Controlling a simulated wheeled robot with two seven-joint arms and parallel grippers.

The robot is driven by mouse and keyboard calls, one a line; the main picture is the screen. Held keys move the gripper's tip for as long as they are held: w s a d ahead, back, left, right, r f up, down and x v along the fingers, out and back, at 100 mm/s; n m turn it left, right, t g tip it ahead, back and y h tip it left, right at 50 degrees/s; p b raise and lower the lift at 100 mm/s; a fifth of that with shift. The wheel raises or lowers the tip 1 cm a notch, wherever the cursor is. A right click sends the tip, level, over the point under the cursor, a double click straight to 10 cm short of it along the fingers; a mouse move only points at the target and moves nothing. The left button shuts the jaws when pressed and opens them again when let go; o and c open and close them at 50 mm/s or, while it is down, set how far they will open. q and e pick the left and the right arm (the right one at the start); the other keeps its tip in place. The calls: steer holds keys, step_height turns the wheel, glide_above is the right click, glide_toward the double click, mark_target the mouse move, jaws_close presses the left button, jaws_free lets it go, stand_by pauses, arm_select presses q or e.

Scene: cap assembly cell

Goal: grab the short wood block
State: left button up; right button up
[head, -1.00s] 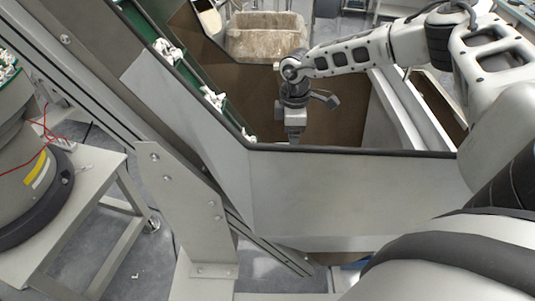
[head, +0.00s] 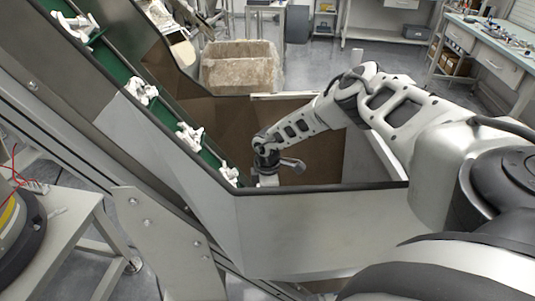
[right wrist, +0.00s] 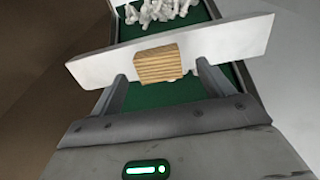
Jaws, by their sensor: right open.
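The short wood block (right wrist: 158,64) shows in the right wrist view, lying against a white cross-plate (right wrist: 235,40) on the green belt (right wrist: 180,94). My right gripper (right wrist: 162,73) is open, with one finger on each side of the block's near end. No contact between fingers and block is visible. In the head view, my right gripper (head: 268,181) is partly hidden behind the metal wall at the foot of the conveyor. The block cannot be seen there. My left gripper is not in view.
The green conveyor (head: 165,113) slopes up to the left and carries clusters of white parts (head: 190,137). A grey metal wall (head: 310,230) stands in front of my right gripper. A worn, light-coloured bin (head: 240,70) is behind. More white parts (right wrist: 160,10) lie beyond the cross-plate.

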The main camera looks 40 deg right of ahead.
steer(key=shift+w+f, duration=0.1)
steer(key=shift+f, duration=1.45)
steer(key=shift+c, duration=0.3)
steer(key=c, duration=1)
